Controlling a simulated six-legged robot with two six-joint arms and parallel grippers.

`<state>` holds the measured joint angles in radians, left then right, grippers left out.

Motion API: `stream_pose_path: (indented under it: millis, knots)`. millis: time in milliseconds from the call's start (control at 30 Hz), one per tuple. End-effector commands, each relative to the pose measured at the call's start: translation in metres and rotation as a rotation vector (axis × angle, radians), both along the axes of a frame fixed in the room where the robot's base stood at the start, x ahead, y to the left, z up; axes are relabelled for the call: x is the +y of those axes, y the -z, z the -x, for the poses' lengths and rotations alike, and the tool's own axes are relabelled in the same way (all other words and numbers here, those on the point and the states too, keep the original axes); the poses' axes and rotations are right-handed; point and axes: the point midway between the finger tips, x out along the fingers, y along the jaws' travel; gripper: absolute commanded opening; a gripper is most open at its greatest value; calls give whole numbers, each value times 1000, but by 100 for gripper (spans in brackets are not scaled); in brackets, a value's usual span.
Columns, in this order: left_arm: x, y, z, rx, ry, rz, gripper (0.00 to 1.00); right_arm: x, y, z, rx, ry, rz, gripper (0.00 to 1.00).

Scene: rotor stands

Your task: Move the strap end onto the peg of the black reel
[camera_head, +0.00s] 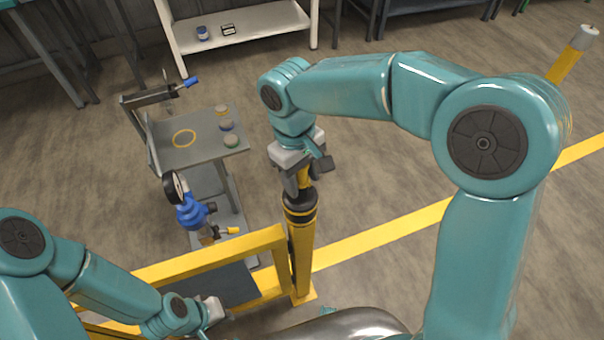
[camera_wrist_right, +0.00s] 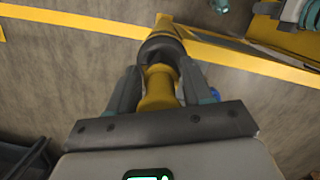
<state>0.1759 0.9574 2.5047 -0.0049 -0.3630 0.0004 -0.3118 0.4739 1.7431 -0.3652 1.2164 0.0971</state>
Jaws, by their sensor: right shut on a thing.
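My right gripper (camera_head: 299,190) points down over the yellow post in the head view. In the right wrist view its two fingers (camera_wrist_right: 161,90) are closed around a yellow piece (camera_wrist_right: 159,86); I cannot tell surely whether this is the strap end. The black reel (camera_head: 300,208) sits at the top of the post, just below the fingertips, and shows beyond them in the wrist view (camera_wrist_right: 160,48). The reel's peg and any strap band are not clearly visible. My left gripper (camera_head: 213,309) is low at the left, by the yellow rail; its jaws are too small to read.
A yellow rail frame (camera_head: 210,256) joins the post (camera_head: 302,255) on its left. A grey cart (camera_head: 180,158) with small jars and a blue valve (camera_head: 191,212) stand left. Another yellow post with a pale top (camera_head: 574,55) stands far right. Floor behind the post is clear.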

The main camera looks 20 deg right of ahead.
Motion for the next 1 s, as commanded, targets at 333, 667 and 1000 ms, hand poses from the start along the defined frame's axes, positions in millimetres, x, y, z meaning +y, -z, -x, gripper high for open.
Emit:
stream_pose_path:
  millis: [333, 667, 1000]
  knots:
    - [0, 4, 0, 0, 0, 0, 0, 0, 6, 0, 0, 0, 0, 14]
    - [0, 4, 0, 0, 0, 0, 0, 0, 7, 0, 0, 0, 0, 80]
    - [0, 2, 0, 0, 0, 0, 0, 2, -15, -4, -5, -1, -1, 80]
